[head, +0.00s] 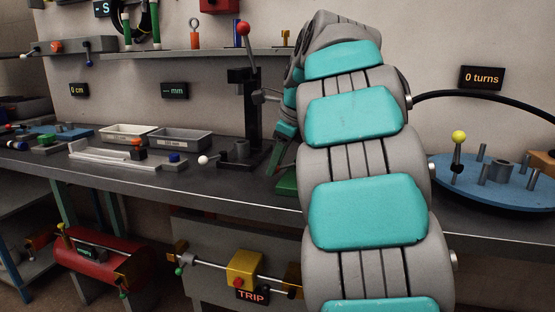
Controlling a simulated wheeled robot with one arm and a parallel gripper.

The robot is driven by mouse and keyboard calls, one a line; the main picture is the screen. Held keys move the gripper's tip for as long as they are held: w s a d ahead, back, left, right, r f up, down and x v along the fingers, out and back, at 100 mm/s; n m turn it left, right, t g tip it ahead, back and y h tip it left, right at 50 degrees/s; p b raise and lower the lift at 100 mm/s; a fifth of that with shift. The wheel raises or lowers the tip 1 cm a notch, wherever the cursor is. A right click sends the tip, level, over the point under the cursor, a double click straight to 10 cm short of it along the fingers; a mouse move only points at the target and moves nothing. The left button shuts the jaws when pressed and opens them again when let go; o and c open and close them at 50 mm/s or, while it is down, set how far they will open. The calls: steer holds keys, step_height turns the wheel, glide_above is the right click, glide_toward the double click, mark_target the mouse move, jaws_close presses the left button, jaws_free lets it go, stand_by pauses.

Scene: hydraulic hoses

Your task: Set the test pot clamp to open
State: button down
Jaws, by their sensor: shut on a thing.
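My arm fills the middle of the head view and bends over the bench. My gripper (278,160) shows only in part as dark pieces left of the arm, pointing down just right of the black stand. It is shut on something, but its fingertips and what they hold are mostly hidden. A green part (286,183) shows low beside the arm, just below the gripper. I cannot tell whether it belongs to the test pot clamp. No part in view is clearly marked as the test pot or its clamp.
The black stand (242,100) with a red-knobbed lever rises close left of my gripper. Grey trays (180,138) stand farther left. A blue round plate (505,190) with posts and a yellow-knobbed lever is at right. A red cylinder (98,262) and a TRIP display (251,295) are below the bench.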

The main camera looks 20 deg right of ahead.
steer(key=shift+s+d+f, duration=0.1)
steer(key=shift+s+d, duration=0.05)
steer(key=shift+s, duration=0.05)
steer(key=c, duration=0.6)
jaws_free()
steer(key=shift+s+r, duration=0.1)
steer(key=shift+r, duration=0.4)
steer(key=v, duration=0.4)
steer(key=shift+s+d+r, duration=0.1)
steer(key=shift+d+r, duration=0.05)
steer(key=shift+r, duration=0.1)
steer(key=shift+s+a+r+n, duration=0.2)
steer(key=shift+r+n, duration=0.1)
steer(key=shift+r, duration=0.2)
steer(key=shift+s+d+r, duration=0.3)
steer(key=shift+r, duration=0.25)
